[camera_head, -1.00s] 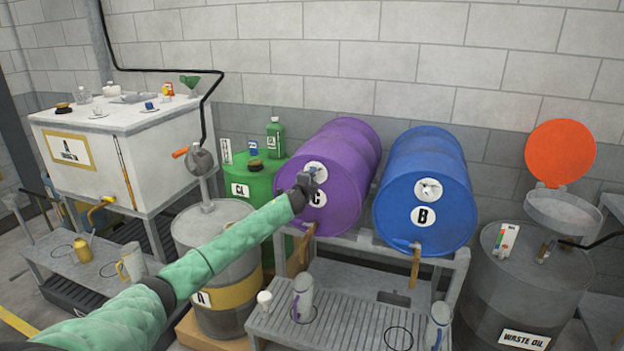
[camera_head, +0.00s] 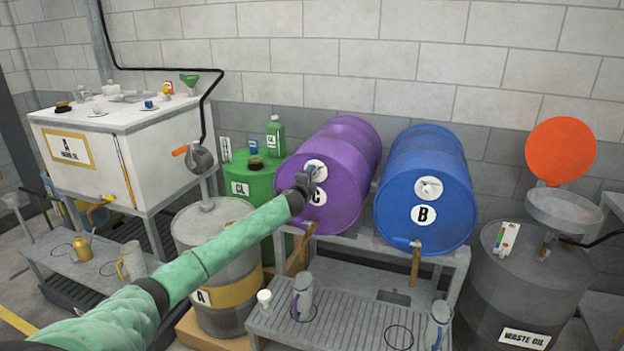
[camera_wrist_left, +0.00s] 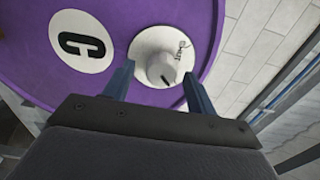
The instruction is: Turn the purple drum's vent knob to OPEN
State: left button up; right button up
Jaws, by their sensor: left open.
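The purple drum (camera_head: 346,150) lies on its side on a grey rack, its round face with a "C" label toward me. In the head view my gripper hides most of the knob. My left gripper (camera_wrist_left: 157,85) is open, its two fingers either side of the knob in the left wrist view. I cannot tell whether they touch it. My right gripper is not in view.
A blue drum (camera_head: 424,185) marked "B" lies to the right on the same rack (camera_head: 340,238). A green drum (camera_head: 250,188) and a grey drum (camera_head: 215,250) stand to the left. Jugs (camera_head: 302,297) stand on the slatted shelf below.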

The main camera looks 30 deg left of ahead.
pick_arm(q)
jog(key=b+v, duration=0.2)
jog(key=v, duration=0.4)
jog(key=shift+s, duration=0.15)
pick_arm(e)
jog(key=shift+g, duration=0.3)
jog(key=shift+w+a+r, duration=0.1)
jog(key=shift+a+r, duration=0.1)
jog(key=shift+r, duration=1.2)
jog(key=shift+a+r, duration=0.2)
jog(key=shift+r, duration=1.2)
pick_arm(q)
jog(key=shift+d, duration=0.1)
